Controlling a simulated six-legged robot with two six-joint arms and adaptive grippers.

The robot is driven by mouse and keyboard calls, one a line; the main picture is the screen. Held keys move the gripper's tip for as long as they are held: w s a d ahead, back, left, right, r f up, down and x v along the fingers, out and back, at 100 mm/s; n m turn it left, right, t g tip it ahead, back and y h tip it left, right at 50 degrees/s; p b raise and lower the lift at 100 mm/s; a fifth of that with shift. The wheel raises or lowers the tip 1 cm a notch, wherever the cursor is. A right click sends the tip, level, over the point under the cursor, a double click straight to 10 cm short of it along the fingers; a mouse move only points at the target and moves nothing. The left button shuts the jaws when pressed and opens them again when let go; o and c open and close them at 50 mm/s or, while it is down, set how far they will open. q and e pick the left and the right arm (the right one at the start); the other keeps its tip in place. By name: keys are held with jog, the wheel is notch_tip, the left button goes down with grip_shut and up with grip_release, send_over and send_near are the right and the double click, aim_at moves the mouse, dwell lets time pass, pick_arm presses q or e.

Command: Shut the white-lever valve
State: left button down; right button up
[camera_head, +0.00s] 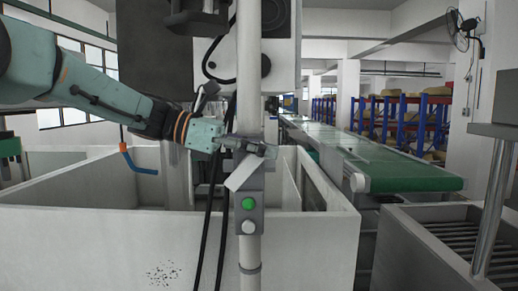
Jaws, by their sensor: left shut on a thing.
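The white lever (243,173) is a pale flat bar, tilted down to the left, on a grey valve box fixed to a vertical white pipe (250,82). My left gripper (255,148) reaches in from the left at the top of the lever and is shut on it. The fingers cover the lever's upper end. Below the lever, the grey box carries a green button (248,204) and a white button (248,227). My right gripper does not show.
The white tank (90,240) fills the foreground behind the pipe. Black cables (211,225) hang just left of the pipe. A blue bent handle (137,162) is at left. A green conveyor (400,177) and a grated basin (450,240) lie to the right.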

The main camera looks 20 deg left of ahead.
aim_at(244, 160)
pick_arm(q)
jog(key=shift+w+d+g+y+p, duration=0.15)
jog(key=shift+d+g+y+p, duration=0.2)
jog(key=shift+y, duration=0.65)
jog(key=shift+d+f+g+y+p, duration=0.15)
jog(key=shift+f+g+y+p, duration=0.05)
jog(key=shift+y+p, duration=0.4)
jog(key=shift+d+f+g+y+p, duration=0.1)
jog(key=shift+f+g+y+p, duration=0.1)
jog(key=shift+y+p, duration=0.35)
jog(key=shift+w+d+f+g+y+p, duration=0.1)
jog(key=shift+f+g+y+p, duration=0.35)
jog(key=shift+y+p, duration=0.9)
jog(key=shift+w+d+f+g+y+p, duration=0.1)
jog(key=shift+f+y+p, duration=0.55)
jog(key=shift+y+p, duration=0.65)
jog(key=c, duration=1.4)
grip_release()
jog(key=shift+s+f, duration=0.1)
jog(key=shift+f, duration=0.05)
jog(key=v, duration=1.2)
